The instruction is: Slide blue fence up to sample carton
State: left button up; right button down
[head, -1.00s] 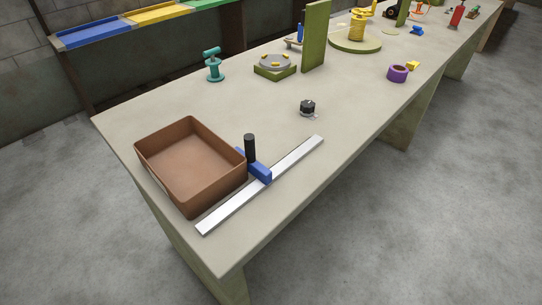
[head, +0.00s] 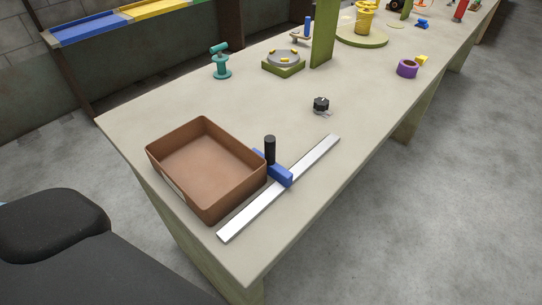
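The blue fence (head: 281,176) sits across a flat silver rail (head: 262,204) near the front edge of the table. A black upright knob (head: 269,150) stands on it. The brown open carton (head: 205,165), which I take for the sample carton, is just left of the fence and looks empty. The fence is close to the carton's right corner; I cannot tell whether they touch. A dark part of my own arm fills the lower left. Neither gripper shows.
A small black knob-like item (head: 321,104) lies behind the rail. A teal stand (head: 221,62), a green base with a grey disc (head: 284,63), a green upright panel (head: 323,32) and a purple ring (head: 407,68) stand farther back. The table (head: 375,107) is clear right of the rail.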

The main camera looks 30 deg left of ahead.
aim_at(280, 174)
jog(key=j+z, duration=0.25)
jog(key=j, duration=0.2)
jog(key=k+j+z, duration=0.2)
jog(key=j, duration=0.2)
jog(key=k+j, duration=0.1)
jog(key=j, duration=0.2)
jog(key=j+z, duration=0.1)
jog(key=j, duration=0.25)
jog(key=k+j, duration=0.15)
jog(key=j, duration=0.15)
